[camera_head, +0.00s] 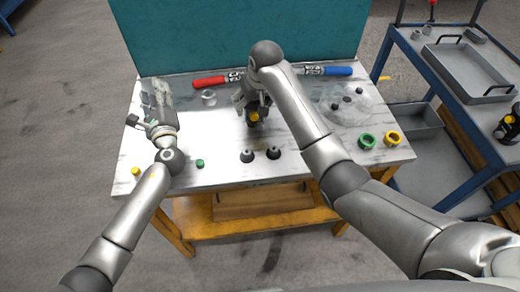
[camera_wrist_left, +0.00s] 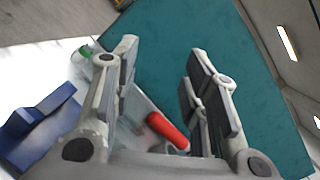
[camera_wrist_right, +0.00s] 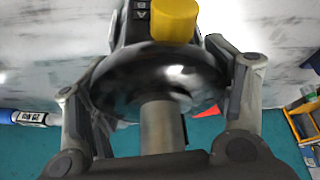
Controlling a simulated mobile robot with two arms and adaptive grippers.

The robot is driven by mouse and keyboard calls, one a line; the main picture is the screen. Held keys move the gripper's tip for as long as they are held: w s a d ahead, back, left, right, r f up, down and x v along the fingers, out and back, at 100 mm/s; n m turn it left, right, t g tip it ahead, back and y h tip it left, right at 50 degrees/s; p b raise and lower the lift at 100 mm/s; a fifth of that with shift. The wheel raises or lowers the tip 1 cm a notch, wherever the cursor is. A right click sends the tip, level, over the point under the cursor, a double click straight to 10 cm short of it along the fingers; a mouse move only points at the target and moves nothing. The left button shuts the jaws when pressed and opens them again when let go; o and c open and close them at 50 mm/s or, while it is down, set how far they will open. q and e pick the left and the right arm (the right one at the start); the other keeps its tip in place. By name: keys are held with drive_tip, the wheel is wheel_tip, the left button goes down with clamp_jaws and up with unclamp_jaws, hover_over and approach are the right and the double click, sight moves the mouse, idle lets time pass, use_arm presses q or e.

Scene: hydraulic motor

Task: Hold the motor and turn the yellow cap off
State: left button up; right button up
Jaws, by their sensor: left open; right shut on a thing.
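The dark motor (camera_head: 252,122) is near the middle of the table, with its yellow cap (camera_head: 254,117) facing me. My right gripper (camera_head: 252,100) is shut on the motor from behind and above. In the right wrist view the round black motor body (camera_wrist_right: 160,75) sits between the fingers, and the yellow cap (camera_wrist_right: 174,20) juts out at the top, untouched. My left gripper (camera_head: 159,108) is open and empty over the table's left part, apart from the motor. Its spread fingers (camera_wrist_left: 163,58) show nothing between them in the left wrist view.
A small yellow piece (camera_head: 135,171) and a green piece (camera_head: 200,163) lie at the front left. Two dark cones (camera_head: 260,154) stand ahead of the motor. Green (camera_head: 366,141) and yellow rings (camera_head: 393,138) are at right. Red-handled (camera_head: 208,82) and blue-handled tools (camera_head: 337,71) lie at the back.

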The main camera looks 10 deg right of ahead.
sight(255, 119)
use_arm(q)
drive_tip(key=s+d+f+m+h, duration=0.1)
drive_tip(key=s+d, duration=0.5)
drive_tip(key=d, duration=0.3)
drive_tip(key=s+d+f+m+h, duration=0.2)
drive_tip(key=s+d, duration=0.5)
drive_tip(key=d, duration=0.2)
drive_tip(key=s+d+f+m+h, duration=0.1)
drive_tip(key=s+d+f, duration=0.1)
drive_tip(key=s+d, duration=0.4)
drive_tip(key=shift+s+d+f+m+g+h, duration=0.1)
drive_tip(key=shift+d+m+g+h, duration=0.05)
drive_tip(key=shift+d, duration=0.6)
drive_tip(key=shift+s+d+f+m+g+h, duration=0.1)
drive_tip(key=shift+d+m+g+h, duration=0.05)
drive_tip(key=shift+d, duration=0.55)
drive_tip(key=shift+w, duration=4.55)
clamp_jaws()
drive_tip(key=shift+n, duration=1.2)
drive_tip(key=shift+c, duration=1.2)
unclamp_jaws()
